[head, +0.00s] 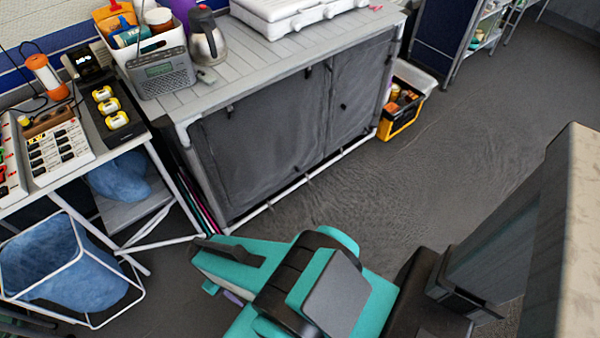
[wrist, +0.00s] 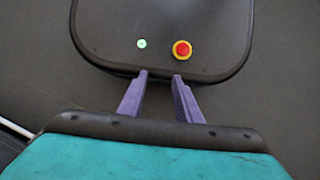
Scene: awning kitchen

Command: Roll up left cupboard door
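The cupboard has a grey slatted top (head: 280,60) and a pale frame. Its left door (head: 262,145) is a dark grey fabric panel that hangs down and covers the left part of the front. The right door (head: 358,88) also hangs down. Small black straps or toggles show near the top and middle of the front. My gripper (wrist: 161,75) is open, with two purple fingers apart and nothing between them. In the head view my teal arm is in front of the cupboard, low in the picture, and apart from the door. The fingers are mostly hidden there.
A radio (head: 162,74), a kettle (head: 207,38) and a white case (head: 290,12) stand on the cupboard. A yellow-black crate (head: 402,105) is at its right end. A table and a blue bag bin (head: 62,262) are at left. The floor in front is clear.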

